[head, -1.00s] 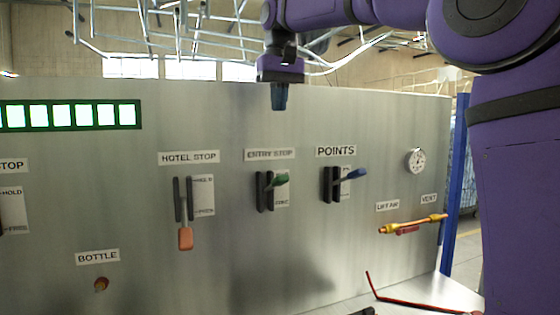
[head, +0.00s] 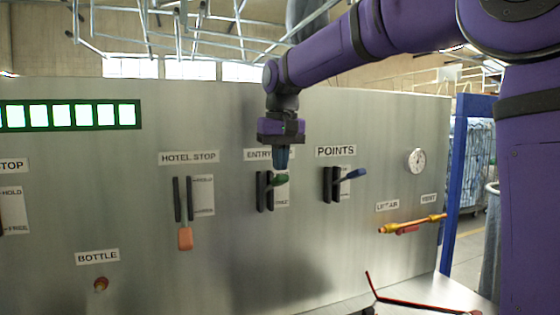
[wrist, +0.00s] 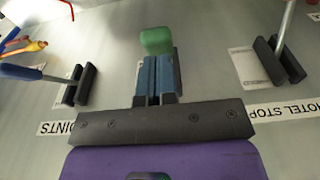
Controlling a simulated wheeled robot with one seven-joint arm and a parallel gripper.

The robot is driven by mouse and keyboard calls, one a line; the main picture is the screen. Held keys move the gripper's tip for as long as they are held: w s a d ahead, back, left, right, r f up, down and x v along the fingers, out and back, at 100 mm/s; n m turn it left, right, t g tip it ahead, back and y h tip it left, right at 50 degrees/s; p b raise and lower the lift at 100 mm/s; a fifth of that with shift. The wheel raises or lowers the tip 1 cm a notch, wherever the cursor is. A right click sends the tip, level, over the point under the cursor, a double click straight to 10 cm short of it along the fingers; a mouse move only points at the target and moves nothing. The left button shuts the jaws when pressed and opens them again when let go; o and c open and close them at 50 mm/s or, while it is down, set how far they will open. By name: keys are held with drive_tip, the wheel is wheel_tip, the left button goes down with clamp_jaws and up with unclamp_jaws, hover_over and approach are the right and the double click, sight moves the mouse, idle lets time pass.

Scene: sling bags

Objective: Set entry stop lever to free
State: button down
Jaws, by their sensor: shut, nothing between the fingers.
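The entry stop lever has a green handle (head: 278,179) that sticks out from its black slotted bracket (head: 261,192) on the grey panel, under the partly covered ENTRY STOP label (head: 256,155). The green handle also shows in the wrist view (wrist: 157,40). My gripper (head: 282,165) points down with its blue fingers shut and empty, right above the green handle. In the wrist view the fingertips (wrist: 158,60) lie right at the handle's edge; I cannot tell whether they touch it. The fingers hide the lever's bracket in the wrist view.
To the left is the HOTEL STOP lever with its orange handle (head: 185,238) hanging down. To the right is the POINTS lever with its blue handle (head: 354,173). Yellow-orange lift air valve (head: 412,224) and a gauge (head: 415,160) are further right. The panel below the entry stop lever is clear.

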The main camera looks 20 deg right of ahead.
idle(0.4)
drive_tip(key=shift+s+f+t, duration=0.5)
wheel_tip(320, 180, down, 12)
drive_tip(key=s+t, duration=0.2)
drive_tip(key=t, duration=0.3)
drive_tip(key=shift+s+f, duration=0.15)
drive_tip(key=shift+s, duration=0.1)
idle(0.4)
